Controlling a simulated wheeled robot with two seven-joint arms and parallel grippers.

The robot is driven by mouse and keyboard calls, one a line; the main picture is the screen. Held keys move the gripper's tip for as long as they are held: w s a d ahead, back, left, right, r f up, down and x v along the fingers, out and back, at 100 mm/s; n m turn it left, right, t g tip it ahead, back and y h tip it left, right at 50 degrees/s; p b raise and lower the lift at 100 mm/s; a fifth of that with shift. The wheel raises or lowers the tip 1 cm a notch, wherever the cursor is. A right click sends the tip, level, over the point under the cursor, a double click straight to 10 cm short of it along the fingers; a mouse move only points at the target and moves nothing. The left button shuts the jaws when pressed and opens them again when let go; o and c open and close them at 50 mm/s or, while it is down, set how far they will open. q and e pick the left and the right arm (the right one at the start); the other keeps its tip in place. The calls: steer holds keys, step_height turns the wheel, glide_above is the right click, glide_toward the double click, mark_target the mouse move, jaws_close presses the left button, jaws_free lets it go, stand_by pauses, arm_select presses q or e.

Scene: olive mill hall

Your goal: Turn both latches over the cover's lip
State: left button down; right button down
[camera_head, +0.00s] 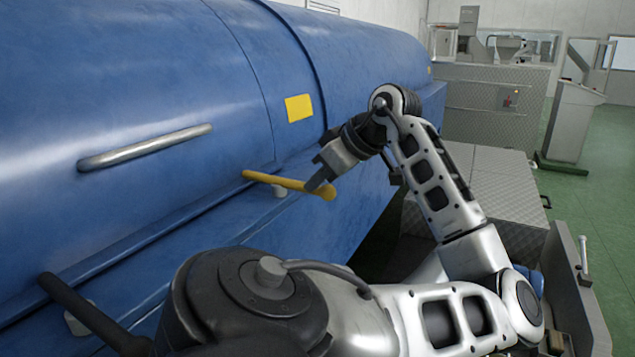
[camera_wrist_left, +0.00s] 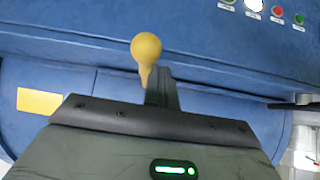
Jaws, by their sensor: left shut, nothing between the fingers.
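The blue cover (camera_head: 130,80) curves over the blue machine, its lip running along the lower edge. In the left wrist view the yellow knob (camera_wrist_left: 146,46) stands just beyond the shut fingers (camera_wrist_left: 160,88); contact is unclear. My right gripper is not in view.
A metal handle (camera_head: 145,147) and a yellow label (camera_head: 298,108) are on the cover. Buttons (camera_wrist_left: 276,11) show in the left wrist view. Grey checker-plate boxes (camera_head: 497,185) stand right of the machine. Green floor (camera_head: 590,200) is clear at the far right.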

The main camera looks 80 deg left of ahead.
arm_select(q)
steer(key=w+r, duration=0.1)
steer(key=r, duration=0.3)
steer(key=w+r, duration=0.1)
steer(key=r, duration=0.2)
steer(key=shift+w+a+r+b, duration=0.1)
steer(key=shift+w+a+b, duration=0.2)
steer(key=shift+b, duration=0.1)
steer(key=shift+w+r, duration=0.25)
steer(key=shift+w, duration=0.05)
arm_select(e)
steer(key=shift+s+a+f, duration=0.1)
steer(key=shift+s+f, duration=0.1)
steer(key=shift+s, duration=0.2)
